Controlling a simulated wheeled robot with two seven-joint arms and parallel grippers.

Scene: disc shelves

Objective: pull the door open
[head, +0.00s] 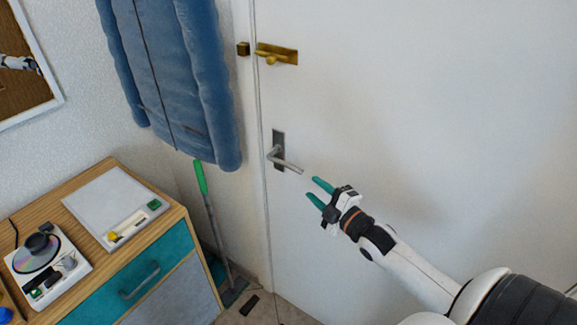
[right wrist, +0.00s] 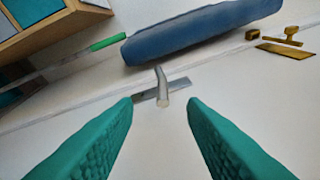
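The white door (head: 420,130) fills the right of the head view and looks shut against its frame. Its silver lever handle (head: 287,163) sits on a dark plate near the door's left edge. My right gripper (head: 318,193) is open and empty, just right of and below the handle's free end in the head view. In the right wrist view the handle (right wrist: 161,88) shows between and beyond the two green fingertips, apart from them. A brass latch (head: 277,54) is fixed on the door above the handle. It also shows in the right wrist view (right wrist: 286,50). My left gripper is not in view.
A blue padded jacket (head: 175,75) hangs left of the door. A green-handled broom (head: 207,205) leans below it. A wooden cabinet (head: 172,232) with a teal drawer stands at lower left, bearing a disc player (head: 47,264) and a white device (head: 112,200).

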